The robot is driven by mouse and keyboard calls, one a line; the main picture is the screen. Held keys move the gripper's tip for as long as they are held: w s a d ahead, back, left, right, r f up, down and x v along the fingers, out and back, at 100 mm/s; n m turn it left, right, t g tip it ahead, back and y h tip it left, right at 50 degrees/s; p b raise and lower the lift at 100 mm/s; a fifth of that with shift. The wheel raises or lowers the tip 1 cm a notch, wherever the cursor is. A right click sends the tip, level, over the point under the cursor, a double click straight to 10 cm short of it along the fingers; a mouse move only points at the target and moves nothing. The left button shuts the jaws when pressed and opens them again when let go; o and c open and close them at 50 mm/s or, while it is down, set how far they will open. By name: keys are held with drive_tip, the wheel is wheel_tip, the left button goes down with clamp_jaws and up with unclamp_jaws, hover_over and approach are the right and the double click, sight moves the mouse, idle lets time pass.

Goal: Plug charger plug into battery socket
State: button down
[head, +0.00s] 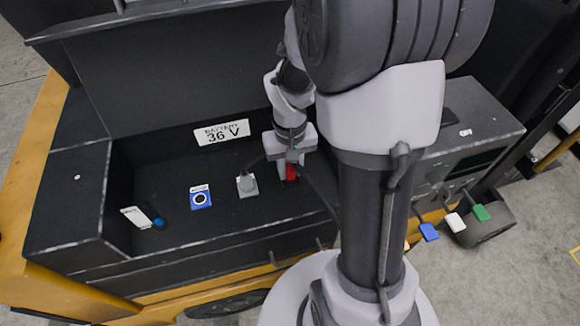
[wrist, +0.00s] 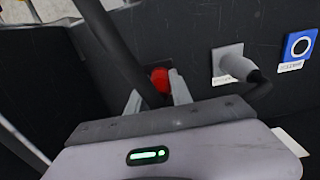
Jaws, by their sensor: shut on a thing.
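My gripper (head: 289,170) reaches down into the dark battery bay and is shut on a red plug (head: 291,173). In the wrist view the red plug (wrist: 160,78) shows between the two fingertips (wrist: 156,95). A thick dark cable runs past it and hides part of it. The red plug is up against the dark bay surface, where a small dark plate edge shows just behind it. The battery socket itself is hidden, and I cannot tell how far in the plug is. A "BATTERY 36 V" label (head: 222,132) is on the bay wall.
A grey connector with a cable (head: 247,185) is beside my gripper, close on its left. Left of that is a blue square with a ringed circle (head: 200,198). Blue (head: 429,232), white (head: 454,222) and green (head: 481,212) plugs hang from the charger at right.

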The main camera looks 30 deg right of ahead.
drive_tip(key=shift+f, duration=0.3)
drive_tip(key=c, duration=1.1)
unclamp_jaws()
drive_tip(key=shift+o, duration=0.2)
wheel_tip(320, 180, up, 18)
drive_tip(key=p, duration=0.5)
drive_tip(key=shift+f+p, duration=0.25)
drive_tip(key=shift+p, duration=0.1)
drive_tip(key=s+a+f+t+y+b, duration=0.1)
drive_tip(key=s+a+f+t+b, duration=0.1)
drive_tip(key=s+a+b, duration=0.3)
drive_tip(key=s+a+f+m+t+y+b, duration=0.1)
drive_tip(key=s+a+f+t+b, duration=0.1)
drive_tip(key=s+a+b, duration=0.4)
drive_tip(key=a+t+b, duration=0.1)
drive_tip(key=a, duration=0.2)
drive_tip(key=shift+a+f+t, duration=0.3)
drive_tip(key=shift+f+t, duration=0.05)
drive_tip(key=shift+t, duration=0.05)
